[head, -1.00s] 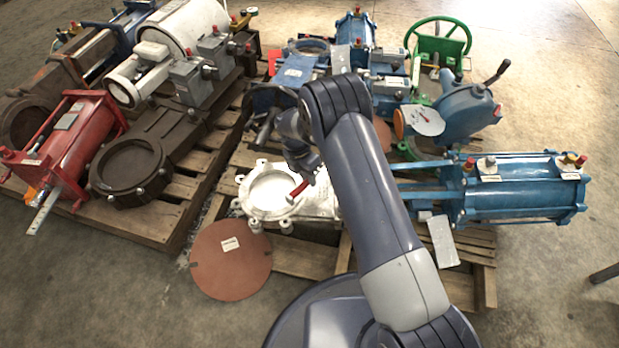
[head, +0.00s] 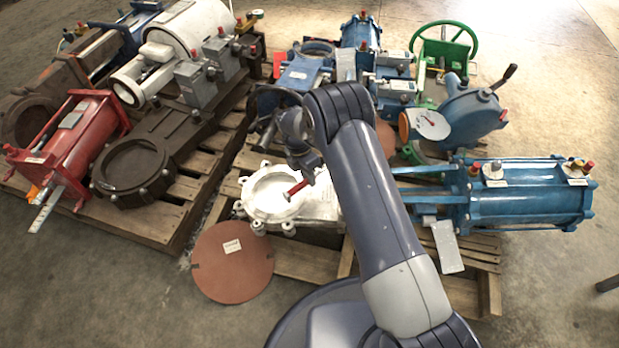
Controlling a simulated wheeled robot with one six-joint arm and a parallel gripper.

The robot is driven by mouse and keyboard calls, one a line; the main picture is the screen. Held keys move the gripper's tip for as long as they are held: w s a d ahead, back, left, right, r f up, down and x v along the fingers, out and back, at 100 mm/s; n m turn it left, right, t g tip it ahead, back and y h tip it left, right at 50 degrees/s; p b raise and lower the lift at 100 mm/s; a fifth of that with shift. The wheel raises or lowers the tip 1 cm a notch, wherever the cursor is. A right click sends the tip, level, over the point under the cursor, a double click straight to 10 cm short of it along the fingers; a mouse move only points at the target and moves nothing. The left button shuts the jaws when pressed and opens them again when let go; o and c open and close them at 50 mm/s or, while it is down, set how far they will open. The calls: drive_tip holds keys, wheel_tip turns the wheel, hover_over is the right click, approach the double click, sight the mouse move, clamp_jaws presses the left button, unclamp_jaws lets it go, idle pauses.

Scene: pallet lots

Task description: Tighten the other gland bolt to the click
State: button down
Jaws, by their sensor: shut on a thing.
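A white gate valve (head: 262,213) with a round opening and lugged rim lies on the right-hand pallet. My gripper (head: 312,174) is above its right part, shut on a red-handled tool (head: 297,188). The tool is tilted, its lower left end over the valve's opening in the picture. My arm covers the valve's right side, where the blue cylinder's rods run toward it. The gland bolts cannot be made out, and I cannot tell whether the tool touches one.
A blue cylinder (head: 525,192) lies right of my arm, with a grey tag (head: 447,246) near it. A brown disc (head: 232,262) leans at the pallet's front. Other valves crowd behind. A red cylinder (head: 75,140) is on the left pallet. The floor at front left is clear.

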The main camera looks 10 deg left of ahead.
drive_tip(key=shift+w+a+m, duration=0.25)
drive_tip(key=shift+w+m, duration=0.05)
drive_tip(key=shift+w, duration=0.05)
idle(0.3)
drive_tip(key=shift+w+a+m+b, duration=0.4)
drive_tip(key=shift+w+m+b, duration=0.05)
drive_tip(key=shift+m+b, duration=0.1)
drive_tip(key=shift+w+a, duration=0.1)
drive_tip(key=shift+w, duration=0.05)
idle(0.3)
drive_tip(key=shift+w+a+m+b, duration=0.3)
drive_tip(key=shift+w+m+b, duration=0.15)
drive_tip(key=shift+w+m, duration=0.1)
idle(0.4)
drive_tip(key=shift+w+a+m+y+b, duration=0.3)
drive_tip(key=shift+w+a+m+b, duration=0.05)
drive_tip(key=shift+w+m+b, duration=0.2)
drive_tip(key=shift+w+f+g, duration=0.1)
drive_tip(key=shift+w+g, duration=0.15)
drive_tip(key=shift+g, duration=0.05)
drive_tip(key=shift+w+a+m, duration=0.25)
drive_tip(key=shift+w+m, duration=0.2)
drive_tip(key=shift+m, duration=0.1)
